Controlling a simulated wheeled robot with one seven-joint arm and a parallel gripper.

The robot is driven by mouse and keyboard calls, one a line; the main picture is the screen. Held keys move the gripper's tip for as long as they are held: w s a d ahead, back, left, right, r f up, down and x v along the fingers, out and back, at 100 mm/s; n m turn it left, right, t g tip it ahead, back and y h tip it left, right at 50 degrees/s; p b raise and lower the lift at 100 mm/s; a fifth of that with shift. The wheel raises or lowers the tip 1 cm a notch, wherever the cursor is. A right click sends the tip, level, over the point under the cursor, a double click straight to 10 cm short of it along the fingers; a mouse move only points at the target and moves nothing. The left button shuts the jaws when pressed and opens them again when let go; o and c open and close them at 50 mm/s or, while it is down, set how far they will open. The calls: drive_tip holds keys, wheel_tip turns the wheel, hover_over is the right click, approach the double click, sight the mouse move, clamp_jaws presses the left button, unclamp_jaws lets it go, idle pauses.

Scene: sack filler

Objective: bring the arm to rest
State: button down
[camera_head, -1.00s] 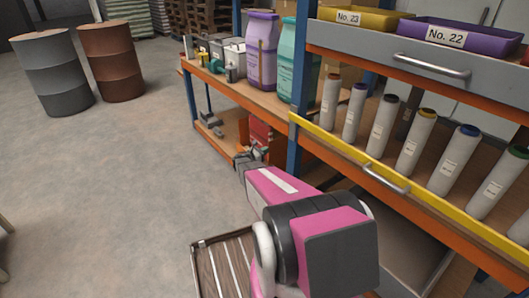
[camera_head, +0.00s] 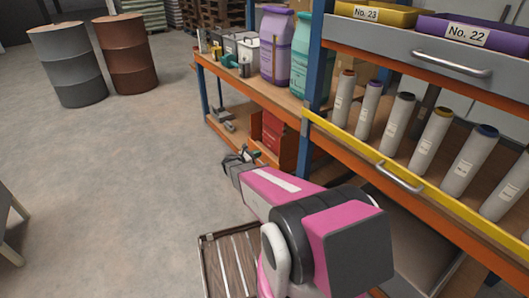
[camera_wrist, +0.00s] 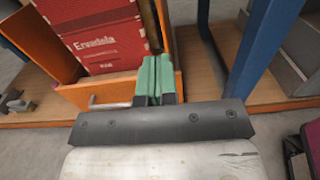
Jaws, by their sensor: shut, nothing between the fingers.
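My gripper (camera_head: 252,154) is at the end of my pink and grey arm, low in front of the shelving in the head view. Whether the fingertips touch the drawer, I cannot tell.
The shelving's blue post (camera_head: 315,75) and yellow rail (camera_head: 345,145) stand right of my arm. Its shelves hold bags, white bottles and a purple bin (camera_head: 490,38). A slatted cart (camera_head: 202,262) is below. Grey and brown drums (camera_head: 128,55) stand far left. The floor between is free.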

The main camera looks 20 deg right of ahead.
drive_tip(key=s+a+r+m+g+y, duration=0.1)
drive_tip(key=s+r+m+g+y, duration=0.3)
drive_tip(key=s, duration=0.3)
drive_tip(key=s+a+r+m+g+y, duration=0.1)
drive_tip(key=s+m+y, duration=0.2)
drive_tip(key=s+m, duration=0.45)
drive_tip(key=s+a+r+m+y, duration=0.8)
drive_tip(key=s+a+m+y, duration=0.1)
drive_tip(key=s, duration=0.3)
drive_tip(key=shift+s+a+m+y, duration=0.15)
drive_tip(key=shift+a+m+y, duration=0.2)
drive_tip(key=shift+a+y, duration=0.45)
